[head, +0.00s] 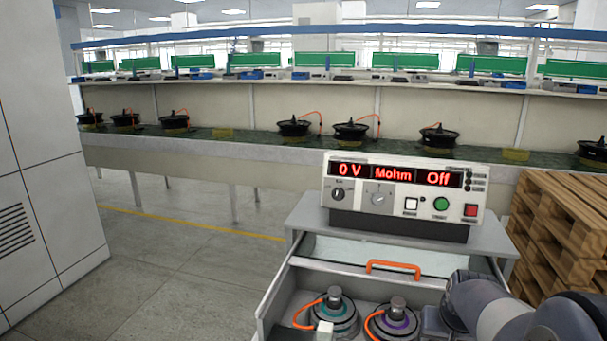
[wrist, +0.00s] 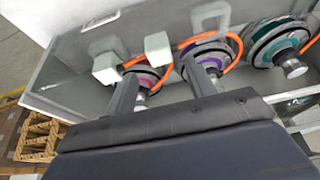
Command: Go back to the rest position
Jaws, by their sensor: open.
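My gripper (wrist: 162,78) is open in the wrist view, its two grey fingers apart over the open drawer, with nothing seen held between them. In the head view my arm fills the lower right and the fingertips do not show clearly. The drawer (head: 275,300) holds hub motors with orange cables. A teal-ringed motor (head: 335,315) and a purple-ringed motor (head: 392,322) show in the head view. The wrist view shows the teal one (wrist: 280,42), the purple one (wrist: 207,52) and a pink-ringed one (wrist: 150,75), partly behind the fingers.
A tester (head: 405,195) reading "0 V", "Mohm", "Off" stands on the grey cabinet above the drawer. Wooden pallets (head: 560,225) stand close on the right. A long bench (head: 250,160) with several motors runs behind. A white cabinet (head: 45,150) is at left; floor (head: 190,270) between is clear.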

